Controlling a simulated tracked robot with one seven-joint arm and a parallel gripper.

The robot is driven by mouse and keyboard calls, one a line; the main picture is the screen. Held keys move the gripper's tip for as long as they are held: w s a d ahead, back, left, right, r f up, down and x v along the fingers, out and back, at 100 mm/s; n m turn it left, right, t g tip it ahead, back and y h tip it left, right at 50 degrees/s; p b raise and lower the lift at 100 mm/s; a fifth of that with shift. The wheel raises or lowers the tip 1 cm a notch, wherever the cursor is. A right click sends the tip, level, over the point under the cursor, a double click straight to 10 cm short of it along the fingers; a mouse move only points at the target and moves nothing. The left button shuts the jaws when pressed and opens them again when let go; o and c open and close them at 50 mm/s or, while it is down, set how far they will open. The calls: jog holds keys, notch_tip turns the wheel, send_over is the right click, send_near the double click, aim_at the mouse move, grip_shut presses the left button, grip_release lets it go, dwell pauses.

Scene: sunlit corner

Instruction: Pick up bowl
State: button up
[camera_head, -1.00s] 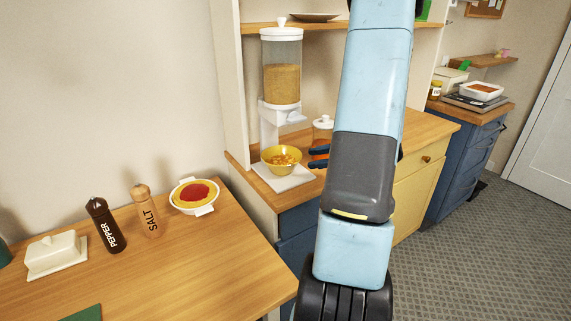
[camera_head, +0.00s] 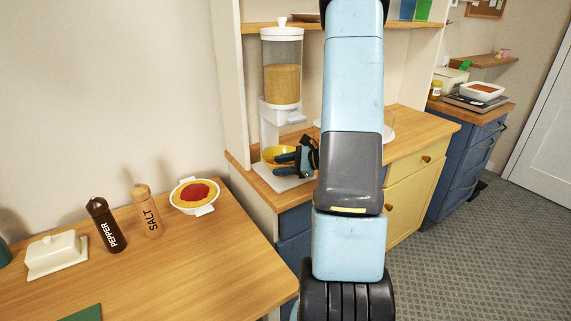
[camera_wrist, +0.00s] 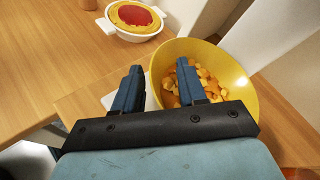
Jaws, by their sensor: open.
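The yellow bowl (camera_head: 275,158) stands on the white base of the dispenser, and my gripper partly hides it in the head view. In the wrist view the bowl (camera_wrist: 240,82) shows orange and yellow pieces inside. My gripper (camera_head: 284,160) is open at the bowl's near right side. In the wrist view my gripper's two blue fingers (camera_wrist: 158,80) stand apart, the right one over the bowl's inside and the left one outside its left rim. The rim passes between them. I cannot tell whether either finger touches the bowl.
The cereal dispenser (camera_head: 283,85) rises just behind the bowl. A white dish with red and yellow food (camera_head: 194,195) stands on the front table, with a salt shaker (camera_head: 146,210), pepper shaker (camera_head: 105,224) and butter dish (camera_head: 56,254) to its left. A shelf (camera_head: 275,27) runs above.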

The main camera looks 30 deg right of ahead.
jog(key=shift+w+a+f, duration=0.15)
jog(key=shift+w+a, duration=0.15)
jog(key=shift+w, duration=0.05)
grip_shut()
dwell(0.3)
